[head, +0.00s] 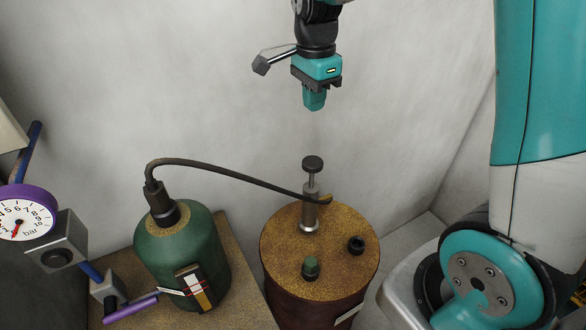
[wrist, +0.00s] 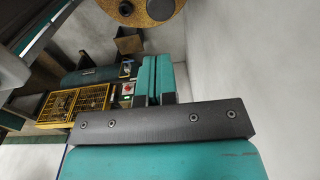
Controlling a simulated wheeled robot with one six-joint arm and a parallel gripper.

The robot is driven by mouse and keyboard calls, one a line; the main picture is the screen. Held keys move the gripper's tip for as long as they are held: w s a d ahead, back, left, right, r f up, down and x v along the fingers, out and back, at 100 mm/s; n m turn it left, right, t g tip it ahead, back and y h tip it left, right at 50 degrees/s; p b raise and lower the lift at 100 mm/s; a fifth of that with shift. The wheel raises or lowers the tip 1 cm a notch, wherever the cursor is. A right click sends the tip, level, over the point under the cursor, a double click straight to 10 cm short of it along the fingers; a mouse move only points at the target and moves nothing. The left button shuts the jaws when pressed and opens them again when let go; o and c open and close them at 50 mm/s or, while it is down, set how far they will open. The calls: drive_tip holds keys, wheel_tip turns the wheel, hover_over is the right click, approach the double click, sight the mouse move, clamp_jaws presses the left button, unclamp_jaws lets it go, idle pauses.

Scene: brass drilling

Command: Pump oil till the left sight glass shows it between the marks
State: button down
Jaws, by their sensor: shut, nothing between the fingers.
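My gripper (head: 314,104) is shut and empty, pointing down above the oil pump (head: 310,205). Its closed teal fingers also show in the wrist view (wrist: 158,75). The pump's dark round knob (head: 313,163) stands raised on its rod, with a clear gap below my fingertips. The pump sits on the speckled brass-coloured top of a dark red drum (head: 280,235). A black hose (head: 225,168) joins it to the green tank (head: 155,255) at left. A sight glass (head: 196,287) with red marks is on the tank's front; its oil level is too small to read surely.
A purple-rimmed pressure gauge (head: 28,212) and purple-handled valve (head: 130,308) are at left. A green cap (head: 311,267) and a black fitting (head: 356,244) stand on the drum top. Yellow crates (wrist: 90,98) show in the wrist view. Pale walls stand behind.

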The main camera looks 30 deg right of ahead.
sight(312, 163)
drive_tip(key=f+p, duration=0.1)
drive_tip(key=f, duration=0.3)
drive_tip(key=f+p, duration=0.1)
drive_tip(key=f, duration=0.4)
drive_tip(key=f+p, duration=0.1)
drive_tip(key=f, duration=0.4)
drive_tip(key=shift+w+d, duration=0.1)
drive_tip(key=shift+d, duration=0.15)
wheel_tip(312, 163, down, 5)
drive_tip(key=b, duration=0.3)
drive_tip(key=shift+f+b, duration=0.2)
drive_tip(key=shift+b, duration=0.2)
drive_tip(key=shift+r, duration=0.15)
